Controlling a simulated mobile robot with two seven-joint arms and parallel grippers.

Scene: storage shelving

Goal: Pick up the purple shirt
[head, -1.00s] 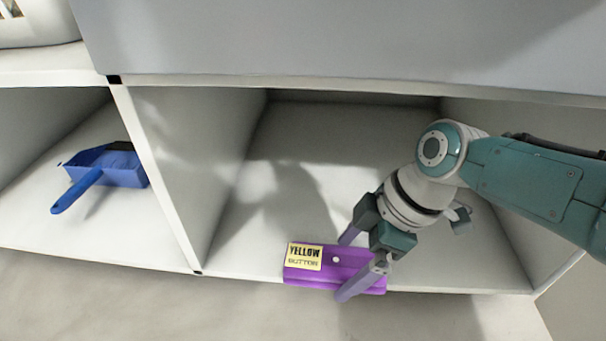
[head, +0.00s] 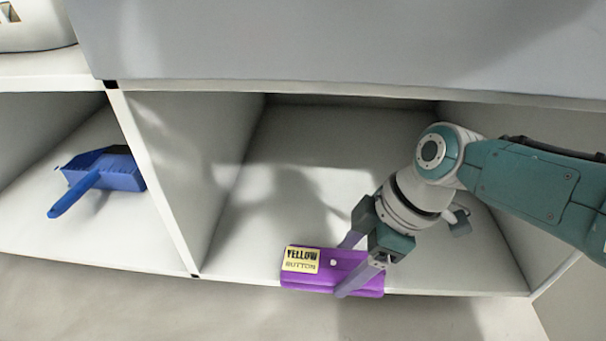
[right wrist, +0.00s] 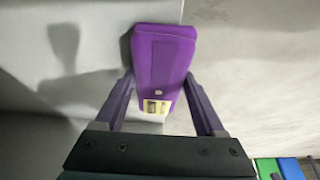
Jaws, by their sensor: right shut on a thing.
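A purple, block-like item (head: 325,274) lies at the front edge of the middle shelf compartment. It looks like a smooth box rather than cloth. A yellow label on it reads "YELLOW BUTTON". My right gripper (head: 347,267) reaches in from the right and is shut on the right part of the item, one finger on the far side and one on the near side. In the right wrist view the purple item (right wrist: 165,60) stands between the two fingers, its label close to the palm. My left gripper is not in view.
The middle compartment (head: 300,140) is otherwise bare. A white divider (head: 155,180) separates it from the left compartment, where a blue item with a handle (head: 120,172) lies. A grey panel (head: 330,40) hangs above. Blue and green things (right wrist: 280,168) show at the right wrist view's lower right.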

